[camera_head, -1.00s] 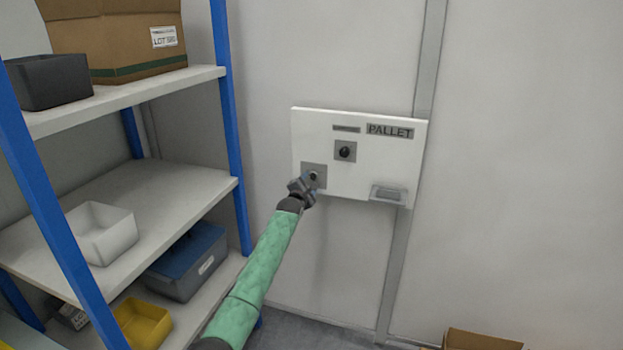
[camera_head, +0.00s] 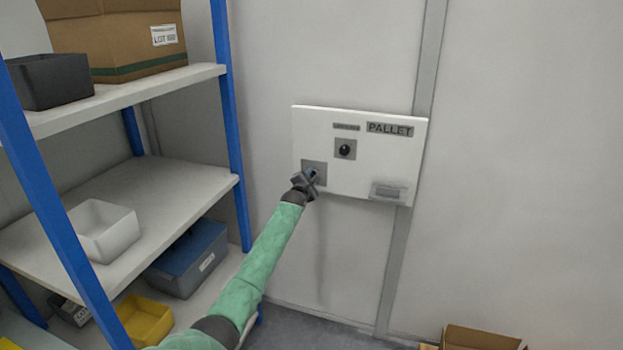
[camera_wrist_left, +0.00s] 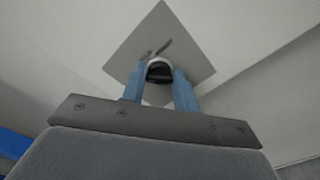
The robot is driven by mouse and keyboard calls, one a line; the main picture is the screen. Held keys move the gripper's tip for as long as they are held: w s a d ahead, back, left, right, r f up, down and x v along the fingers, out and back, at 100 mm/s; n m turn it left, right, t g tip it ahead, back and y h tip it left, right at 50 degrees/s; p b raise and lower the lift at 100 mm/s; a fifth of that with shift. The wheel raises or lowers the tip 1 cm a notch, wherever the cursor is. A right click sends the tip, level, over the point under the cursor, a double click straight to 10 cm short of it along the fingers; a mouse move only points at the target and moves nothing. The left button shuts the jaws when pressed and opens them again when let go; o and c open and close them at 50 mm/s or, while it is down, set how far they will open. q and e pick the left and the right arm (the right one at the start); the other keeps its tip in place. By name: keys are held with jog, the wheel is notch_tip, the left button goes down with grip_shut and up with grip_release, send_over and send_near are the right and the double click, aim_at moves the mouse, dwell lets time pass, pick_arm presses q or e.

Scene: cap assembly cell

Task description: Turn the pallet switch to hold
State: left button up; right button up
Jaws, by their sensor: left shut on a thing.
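The white panel marked PALLET (camera_head: 350,185) is fixed on the wall. A switch on a grey square plate (camera_head: 307,167) sits at its lower left; the plate also shows in the left wrist view (camera_wrist_left: 186,45). My left gripper (camera_head: 312,175) is at this switch. In the left wrist view its blue fingers (camera_wrist_left: 159,85) are shut on the switch knob (camera_wrist_left: 159,67), which is dark in front with a pale rim. Marks on the plate are too small to read. The knob is mostly hidden in the head view. My right gripper is not in view.
A second round black control (camera_head: 345,150) sits higher on the panel, and a grey holder (camera_head: 388,192) at its lower right. A shelf rack with blue posts (camera_head: 229,120) stands close on the left. A cardboard box (camera_head: 482,338) is on the floor.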

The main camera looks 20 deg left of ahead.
pick_arm(q)
jog(key=shift+f+m+b, duration=0.15)
jog(key=shift+m+b, duration=0.15)
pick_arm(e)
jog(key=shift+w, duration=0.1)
pick_arm(q)
jog(key=m+b, duration=0.3)
jog(key=m, duration=0.3)
jog(key=shift+f+b, duration=0.1)
jog(key=shift+b, duration=0.25)
jog(key=shift+m, duration=0.7)
jog(key=shift+m+b, duration=0.4)
jog(key=shift+m, duration=0.1)
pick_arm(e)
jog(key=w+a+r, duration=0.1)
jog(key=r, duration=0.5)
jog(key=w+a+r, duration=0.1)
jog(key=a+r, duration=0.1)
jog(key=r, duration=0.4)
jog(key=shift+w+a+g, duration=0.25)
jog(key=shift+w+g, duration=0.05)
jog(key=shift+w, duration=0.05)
pick_arm(q)
jog(key=o, duration=0.9)
jog(key=shift+o, duration=0.2)
jog(key=shift+s, duration=0.1)
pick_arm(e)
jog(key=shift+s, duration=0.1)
